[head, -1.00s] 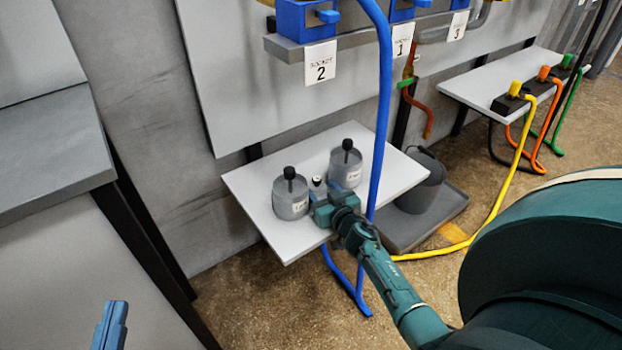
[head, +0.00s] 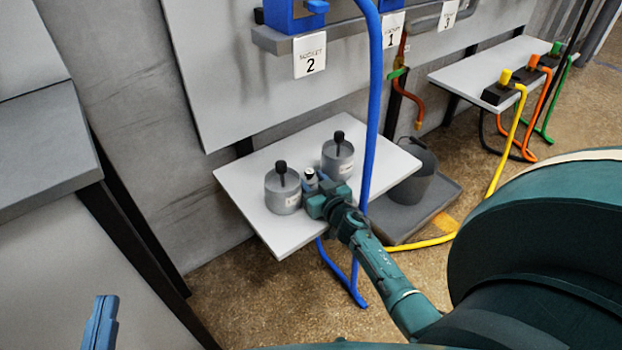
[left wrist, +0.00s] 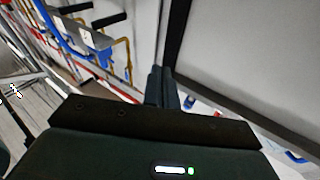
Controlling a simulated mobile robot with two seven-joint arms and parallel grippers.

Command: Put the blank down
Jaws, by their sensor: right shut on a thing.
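The blank (head: 310,175) appears as a small pale piece with a dark top, between two grey canisters at the light shelf (head: 283,236). My right gripper (head: 315,191) is shut on it, reaching in from the lower right. The jaws hide its lower part, so I cannot tell if it touches the shelf. My left gripper (head: 101,322) is at the lower left of the head view, far from the shelf. Its fingers also show in the left wrist view (left wrist: 161,87), close together with nothing between them.
Black-knobbed canisters stand left (head: 283,190) and right (head: 337,157) of the blank, close to my right gripper. A blue hose (head: 371,120) hangs in front of the shelf. A dark bucket (head: 414,178) stands on a tray to the right. The shelf's front left is clear.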

